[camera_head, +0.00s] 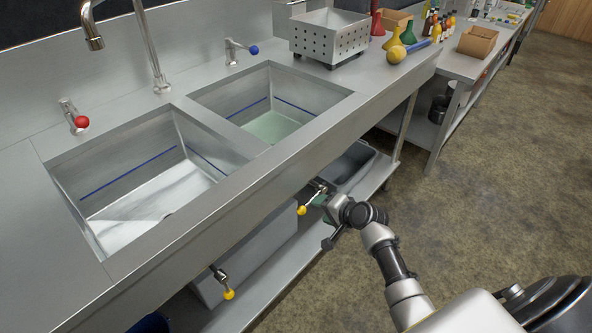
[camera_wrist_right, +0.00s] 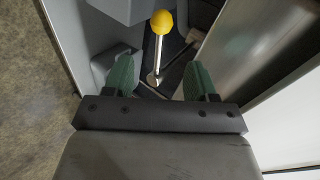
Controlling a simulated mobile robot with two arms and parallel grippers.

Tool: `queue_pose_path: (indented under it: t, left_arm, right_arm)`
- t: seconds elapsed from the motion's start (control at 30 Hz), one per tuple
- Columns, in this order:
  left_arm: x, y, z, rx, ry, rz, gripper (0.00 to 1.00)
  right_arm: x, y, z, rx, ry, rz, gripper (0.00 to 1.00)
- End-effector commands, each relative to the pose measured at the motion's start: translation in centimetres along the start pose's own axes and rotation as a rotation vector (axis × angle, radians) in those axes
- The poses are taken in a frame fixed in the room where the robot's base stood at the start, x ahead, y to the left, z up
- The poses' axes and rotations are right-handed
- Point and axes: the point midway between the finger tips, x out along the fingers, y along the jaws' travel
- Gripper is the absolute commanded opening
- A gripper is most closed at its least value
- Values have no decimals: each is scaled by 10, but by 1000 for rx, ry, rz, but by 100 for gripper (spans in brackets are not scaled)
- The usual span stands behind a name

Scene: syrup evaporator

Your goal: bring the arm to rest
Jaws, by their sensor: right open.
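My right arm comes in from the lower right of the head view. Its gripper (camera_head: 316,201) is below the front edge of the steel sink counter, close to a yellow-knobbed drain lever (camera_head: 302,210). In the right wrist view my right gripper (camera_wrist_right: 160,82) has its two green fingers apart, with nothing gripped. The lever's yellow knob (camera_wrist_right: 162,22) shows beyond the fingers, and its rod runs down into the gap between them. I cannot tell whether a finger touches the rod. My left gripper is not in view.
Two sink basins sit in the counter (camera_head: 232,190); the right one holds greenish liquid (camera_head: 271,127). A second yellow-knobbed lever (camera_head: 228,294) hangs under the left basin. A grey bin (camera_head: 352,165) stands on the lower shelf. The floor (camera_head: 480,190) to the right is clear.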

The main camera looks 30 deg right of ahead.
Motion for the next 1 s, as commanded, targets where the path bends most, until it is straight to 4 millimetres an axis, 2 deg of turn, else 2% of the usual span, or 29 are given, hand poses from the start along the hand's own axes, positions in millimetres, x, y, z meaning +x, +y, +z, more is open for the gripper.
queue_pose_path:
  t: [0.17,0.27,0.37,0.47,0.53,0.67,0.7,0.8,0.9,1.0]
  left_arm:
    - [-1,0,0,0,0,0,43]
    - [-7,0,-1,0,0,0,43]
    - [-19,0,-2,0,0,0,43]
    - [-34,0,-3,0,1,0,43]
    - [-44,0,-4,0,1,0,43]
    - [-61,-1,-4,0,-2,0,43]
    - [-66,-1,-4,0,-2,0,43]
    - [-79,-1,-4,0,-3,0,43]
    - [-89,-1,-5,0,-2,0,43]
    - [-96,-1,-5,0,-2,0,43]
  right_arm:
    - [0,2,1,-3,0,6,57]
    - [3,20,11,-30,-4,54,57]
    - [6,64,35,-108,-19,162,57]
    - [1,125,73,-240,-58,304,57]
    - [-10,170,102,-351,-101,399,57]
    - [-44,245,160,-573,-213,541,57]
    - [-59,267,177,-642,-255,576,57]
    - [-100,314,220,-820,-374,640,57]
    - [-141,351,258,-979,-494,669,57]
    - [-177,376,286,-1102,-595,675,57]
